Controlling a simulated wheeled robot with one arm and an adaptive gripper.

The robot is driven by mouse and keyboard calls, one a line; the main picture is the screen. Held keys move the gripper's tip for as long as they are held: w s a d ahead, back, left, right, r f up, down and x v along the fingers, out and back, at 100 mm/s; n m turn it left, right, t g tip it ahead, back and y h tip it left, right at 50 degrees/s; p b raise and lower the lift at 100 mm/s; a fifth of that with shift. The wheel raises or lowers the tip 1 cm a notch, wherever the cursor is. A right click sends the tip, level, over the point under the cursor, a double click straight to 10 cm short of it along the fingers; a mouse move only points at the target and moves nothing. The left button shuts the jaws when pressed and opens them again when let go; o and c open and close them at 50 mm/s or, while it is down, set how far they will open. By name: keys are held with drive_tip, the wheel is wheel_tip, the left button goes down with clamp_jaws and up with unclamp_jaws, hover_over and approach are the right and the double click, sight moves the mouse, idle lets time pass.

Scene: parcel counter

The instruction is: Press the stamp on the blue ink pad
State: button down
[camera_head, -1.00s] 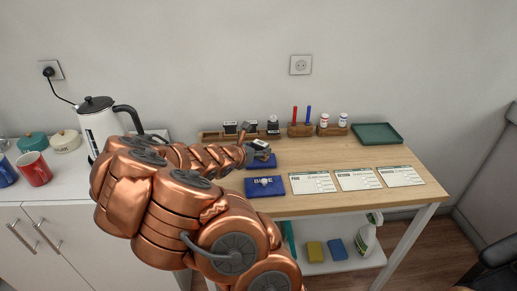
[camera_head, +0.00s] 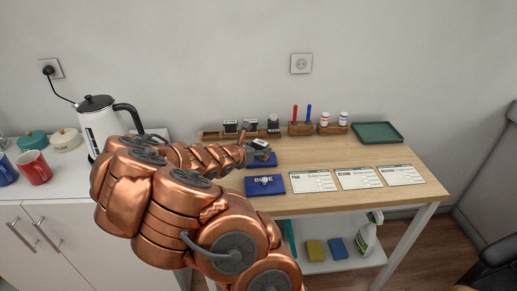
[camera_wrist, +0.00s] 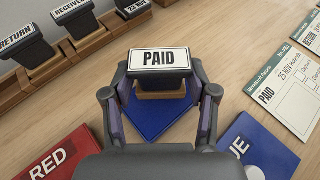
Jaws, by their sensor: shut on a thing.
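My gripper (camera_wrist: 157,100) is shut on the PAID stamp (camera_wrist: 158,62), with one finger on each side of it. The stamp has a white label with black letters and a wooden lower part. It is over the blue ink pad (camera_wrist: 160,118), whose near part shows between the fingers. I cannot tell whether the stamp touches the pad. In the head view my gripper (camera_head: 258,147) is small and partly covers the blue pad (camera_head: 262,161). A blue lid lettered BLUE (camera_head: 265,185) lies on the near side of the pad.
A red piece lettered RED (camera_wrist: 48,160) lies at the lower left in the wrist view. A wooden rack (camera_wrist: 95,42) holds more stamps behind. Paper forms (camera_head: 360,178) lie to the right. A green tray (camera_head: 377,132) is at the back right. The kettle (camera_head: 100,125) stands left.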

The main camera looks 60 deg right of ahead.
idle(0.4)
drive_tip(key=shift+r+p, duration=2.65)
drive_tip(key=shift+r, duration=0.3)
